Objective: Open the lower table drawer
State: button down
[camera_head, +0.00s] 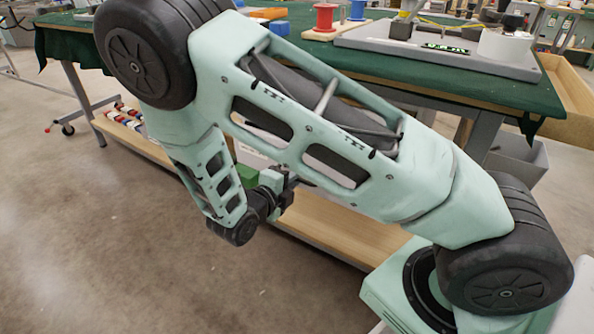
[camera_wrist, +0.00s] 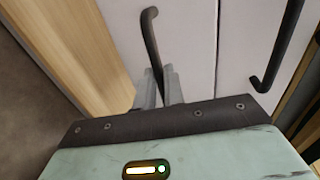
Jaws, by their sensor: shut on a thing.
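In the wrist view, two pale drawer fronts lie side by side with a thin seam between them, each with a black bar handle. The left front (camera_wrist: 120,22), beside the wooden board, appears to be the lower drawer. My gripper (camera_wrist: 160,82) is shut on the lower end of its handle (camera_wrist: 149,35). The other front (camera_wrist: 245,45) has its handle (camera_wrist: 285,45) to the right, clear of my fingers. The two fronts look about flush. In the head view, my arm hides most of the drawers and my fingertips.
The table (camera_head: 400,75) has a green cloth and bears spools and a grey tray (camera_head: 450,50). A wooden lower shelf (camera_head: 340,225) runs under it. A grey bin (camera_head: 520,160) stands at the right. The floor (camera_head: 110,240) at the left is clear.

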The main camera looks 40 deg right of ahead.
jog(key=f+p+v, duration=0.3)
jog(key=p+v, duration=0.1)
jog(key=v, duration=1)
jog(key=a+f+p+v, duration=0.1)
jog(key=f+p+v, duration=0.2)
jog(key=v, duration=1.2)
jog(key=shift+a+p, duration=0.2)
jog(key=shift+p, duration=0.65)
jog(key=shift+s, duration=0.15)
jog(key=c, duration=1.5)
grip_release()
jog(key=shift+a, duration=0.1)
jog(key=v, duration=1.7)
jog(key=shift+p, duration=0.4)
jog(key=shift+a, duration=0.1)
